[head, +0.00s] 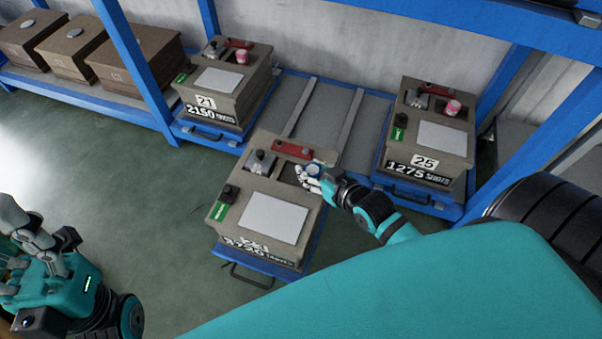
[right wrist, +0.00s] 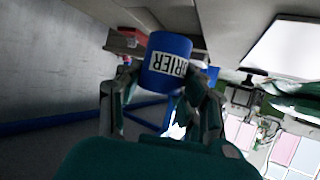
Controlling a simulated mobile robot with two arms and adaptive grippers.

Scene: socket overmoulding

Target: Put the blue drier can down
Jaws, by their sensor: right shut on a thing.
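The blue drier can (head: 315,170) is in my right gripper (head: 308,179), at the upper right part of the front box's top (head: 232,195). In the right wrist view the can (right wrist: 168,62) shows its white label reading DRIER, with a finger of my right gripper (right wrist: 160,98) on either side. I cannot tell whether the can touches the box top. A dark recess (head: 288,172) lies just left of the can, partly hidden by my fingers. My left gripper (head: 28,248) is at the lower left, away from the boxes, its fingers spread and empty.
The front box carries a red bar (head: 293,149), a grey block (head: 261,162) and a white plate (head: 272,218). Box 21 (head: 240,98) and box 25 (head: 452,150) stand behind, each with a pink can. Blue rack posts (head: 137,70) rise nearby. Brown boxes (head: 135,58) stand at the back left.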

